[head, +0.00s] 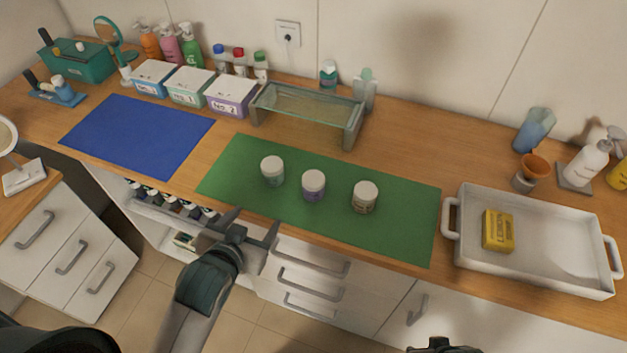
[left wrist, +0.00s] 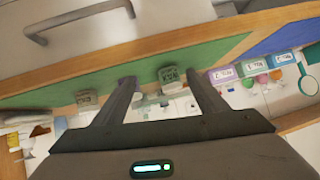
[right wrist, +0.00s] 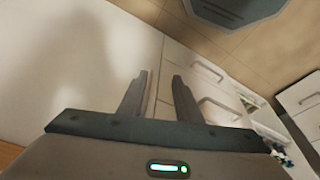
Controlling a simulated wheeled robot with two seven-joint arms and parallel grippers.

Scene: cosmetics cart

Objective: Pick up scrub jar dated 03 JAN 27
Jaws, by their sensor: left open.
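Three white-lidded jars stand upright in a row on the green mat (head: 230,172): a left jar with a bluish-grey body (head: 272,171), a middle purple one (head: 313,186) and a right one with a dark label (head: 364,197). I cannot read a date on any. My left gripper (head: 256,221) is open and empty at the counter's front edge, in front of the left and middle jars. In the left wrist view, a jar (left wrist: 170,76) with unreadable dark print appears between the open fingers, beyond them. My right gripper (right wrist: 160,75) is open and empty, facing drawer fronts.
A white tray (head: 470,262) with a yellow box (head: 498,230) is right of the mat. A glass-topped stand (head: 310,104) is behind the jars. A blue mat (head: 138,133) and numbered boxes (head: 230,95) are at left. The mat around the jars is clear.

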